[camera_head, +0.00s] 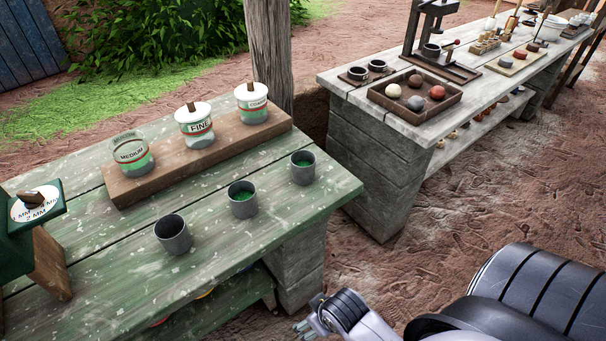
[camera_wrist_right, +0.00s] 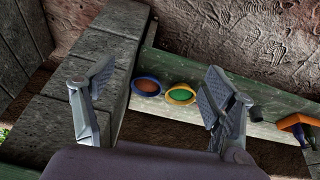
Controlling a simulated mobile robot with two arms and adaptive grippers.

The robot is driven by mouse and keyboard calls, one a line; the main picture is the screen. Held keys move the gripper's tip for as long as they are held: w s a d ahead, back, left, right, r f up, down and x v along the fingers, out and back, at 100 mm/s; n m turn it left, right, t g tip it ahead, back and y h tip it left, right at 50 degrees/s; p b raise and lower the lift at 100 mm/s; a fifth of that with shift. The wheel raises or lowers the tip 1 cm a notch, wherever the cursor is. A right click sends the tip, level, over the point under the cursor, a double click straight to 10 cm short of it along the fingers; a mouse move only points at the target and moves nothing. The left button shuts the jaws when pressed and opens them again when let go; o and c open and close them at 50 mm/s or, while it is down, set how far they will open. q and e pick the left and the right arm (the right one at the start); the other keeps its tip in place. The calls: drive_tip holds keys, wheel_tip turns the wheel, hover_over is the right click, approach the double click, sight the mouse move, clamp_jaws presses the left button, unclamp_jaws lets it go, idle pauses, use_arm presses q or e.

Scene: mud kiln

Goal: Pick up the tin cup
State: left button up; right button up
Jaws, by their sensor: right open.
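Three grey tin cups stand upright along the front of the green table. The left cup (camera_head: 173,234) looks dark inside. The middle cup (camera_head: 242,201) and the right cup (camera_head: 303,169) hold something green. My right gripper (camera_head: 304,326) is low in front of the table's near edge, below and apart from the cups. In the right wrist view my right gripper (camera_wrist_right: 152,88) is open and empty, with no cup between its fingers. My left gripper is not in view.
Labelled jars, MEDIUM (camera_head: 132,155), FINE (camera_head: 195,125) and a third (camera_head: 251,103), stand on a wooden block behind the cups. A green box (camera_head: 30,215) is at left. A second bench (camera_head: 440,120) stands right.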

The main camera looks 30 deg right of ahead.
drive_tip(key=w+d+r+m+t+h, duration=0.15)
drive_tip(key=w+d+r+t, duration=0.25)
drive_tip(key=w+r, duration=0.55)
drive_tip(key=m+t+h+b, duration=0.1)
drive_tip(key=m+t+h, duration=0.2)
drive_tip(key=t, duration=0.2)
approach(307, 174)
drive_tip(key=x, duration=0.7)
drive_tip(key=shift+d+r, duration=0.1)
drive_tip(key=shift+d, duration=0.15)
drive_tip(key=shift+a+p+x, duration=0.15)
drive_tip(key=shift+p+x, duration=0.05)
drive_tip(key=shift+x, duration=1.3)
drive_tip(key=shift+a+p+x, duration=0.15)
drive_tip(key=shift+x, duration=1.3)
drive_tip(key=shift+w, duration=0.1)
drive_tip(key=shift+c, duration=0.4)
drive_tip(key=c, duration=1.3)
drive_tip(key=shift+c, duration=0.5)
